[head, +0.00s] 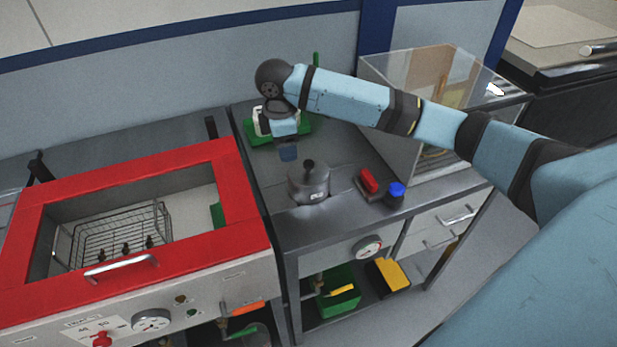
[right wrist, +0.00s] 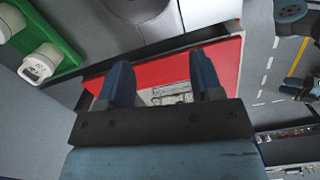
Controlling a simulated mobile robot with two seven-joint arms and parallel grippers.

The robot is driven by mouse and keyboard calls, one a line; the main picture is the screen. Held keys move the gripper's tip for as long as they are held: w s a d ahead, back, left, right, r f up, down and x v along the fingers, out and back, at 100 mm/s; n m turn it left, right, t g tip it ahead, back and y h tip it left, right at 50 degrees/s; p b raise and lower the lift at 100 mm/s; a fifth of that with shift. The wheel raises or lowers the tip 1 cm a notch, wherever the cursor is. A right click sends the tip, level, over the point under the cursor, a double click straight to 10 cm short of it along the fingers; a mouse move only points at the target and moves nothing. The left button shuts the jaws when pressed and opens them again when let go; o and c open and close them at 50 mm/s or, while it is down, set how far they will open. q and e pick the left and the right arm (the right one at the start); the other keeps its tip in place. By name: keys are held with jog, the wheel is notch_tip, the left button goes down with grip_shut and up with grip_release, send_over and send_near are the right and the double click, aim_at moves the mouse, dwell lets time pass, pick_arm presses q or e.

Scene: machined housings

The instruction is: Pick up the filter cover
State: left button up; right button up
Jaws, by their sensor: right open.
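A grey metal round housing (head: 309,186) with a black knob (head: 309,164) on top stands on the dark bench; its lid appears to be the filter cover, and it is seated on the housing. My right gripper (head: 288,153) is above and slightly left of and behind it in the head view, apart from it. In the right wrist view my right gripper (right wrist: 162,82) has its two blue fingers spread with nothing between them. A dark grey rounded part (right wrist: 135,8), perhaps the knob, is cut off by the top edge there. My left gripper is not in view.
A red-rimmed wash basin (head: 245,205) with a wire basket (head: 110,232) stands left. A green tray (head: 262,136) with white containers lies behind the housing. A red block (head: 368,181) and blue-capped item (head: 396,191) sit right of it, before a clear box (head: 400,130).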

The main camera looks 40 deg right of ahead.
send_near(309, 163)
jog(key=f, duration=0.2)
jog(key=w+f, duration=0.1)
jog(key=f, duration=0.1)
jog(key=shift+w+a+f+p, duration=0.15)
jog(key=shift+p, duration=0.2)
jog(key=f, duration=0.3)
jog(key=s+d+f+p, duration=0.1)
jog(key=shift+s+f, duration=0.15)
jog(key=shift+f, duration=0.5)
grip_shut()
